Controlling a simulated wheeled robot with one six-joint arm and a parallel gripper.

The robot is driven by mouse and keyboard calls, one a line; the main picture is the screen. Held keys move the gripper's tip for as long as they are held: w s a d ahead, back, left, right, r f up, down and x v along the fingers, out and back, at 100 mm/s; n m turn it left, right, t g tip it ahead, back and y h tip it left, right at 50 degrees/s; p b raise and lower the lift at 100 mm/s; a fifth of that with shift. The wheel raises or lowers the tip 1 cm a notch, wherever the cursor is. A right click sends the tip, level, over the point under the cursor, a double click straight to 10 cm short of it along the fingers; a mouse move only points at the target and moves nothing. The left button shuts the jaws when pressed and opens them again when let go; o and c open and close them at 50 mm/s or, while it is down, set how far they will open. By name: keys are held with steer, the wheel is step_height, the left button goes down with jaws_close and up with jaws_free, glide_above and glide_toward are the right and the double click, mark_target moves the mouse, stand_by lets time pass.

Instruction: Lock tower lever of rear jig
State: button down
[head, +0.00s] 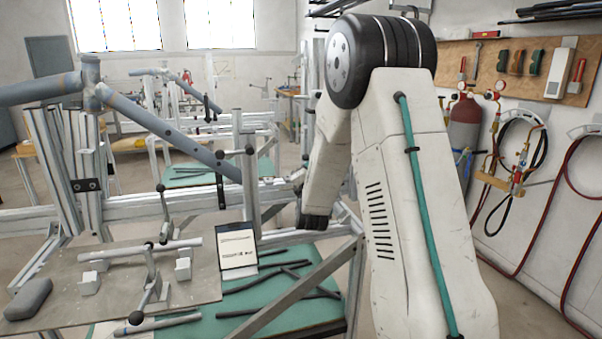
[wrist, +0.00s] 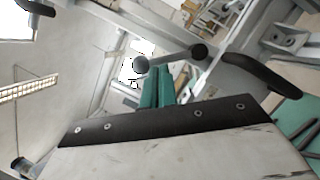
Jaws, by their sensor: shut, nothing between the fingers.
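In the wrist view my gripper (wrist: 158,84) shows as two teal fingers closed together, with nothing between them. A short metal rod with round ends, seemingly a lever (wrist: 172,58), lies just beyond the fingertips. Whether they touch it, I cannot tell. A black curved handle (wrist: 270,77) is to the right of the fingers. In the head view an upright tower (head: 249,190) with dark knobs stands on the jig rail (head: 130,207), left of my arm. My gripper is hidden in that view. I cannot tell which tower lever is in the wrist view.
A blue-grey tube frame (head: 165,132) spans the left above the rail. A grey work plate (head: 190,285) holds a tube, blocks and a clamp lever. Dark rods lie on a green mat (head: 305,312). A gas cylinder (head: 464,125) and hoses are at right.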

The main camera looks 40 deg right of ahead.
steer(key=m, duration=0.2)
steer(key=d+r+m+g, duration=0.1)
steer(key=m, duration=0.1)
steer(key=d+r+m+g, duration=0.1)
steer(key=m, duration=0.1)
steer(key=shift+s+d+r, duration=0.2)
steer(key=shift+s+r, duration=0.05)
steer(key=shift+s, duration=0.15)
steer(key=shift+d+r, duration=0.1)
stand_by(0.5)
